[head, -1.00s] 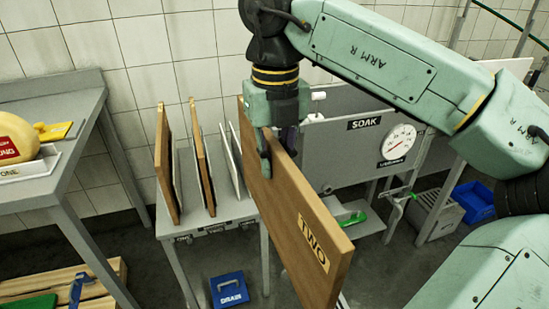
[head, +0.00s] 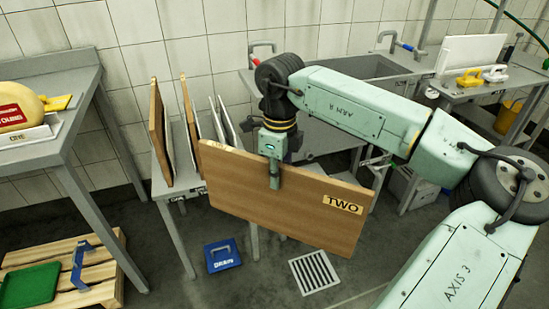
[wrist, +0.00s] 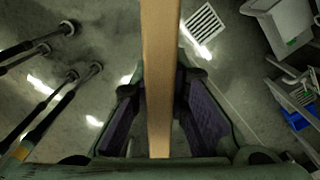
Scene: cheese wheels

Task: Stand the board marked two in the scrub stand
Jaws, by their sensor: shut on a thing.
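The board marked two (head: 255,198) is a wide brown wooden slab with a yellow TWO label at its right end. My gripper (head: 274,178) is shut on its upper edge and holds it upright on its long edge, clear of the floor. In the wrist view the board (wrist: 160,80) shows edge-on between the two dark finger pads of my gripper (wrist: 160,125). No label reading scrub is legible. A white upright board (head: 470,54) stands on the far-right table beside yellow and white brushes (head: 483,76); I cannot tell if this is the scrub stand.
A rack table (head: 170,200) behind the held board carries other upright boards (head: 157,130). A sink (head: 345,70) is against the wall. A cheese table (head: 60,110) is at left, a pallet (head: 100,270) below it. Open floor has a drain grate (head: 314,272).

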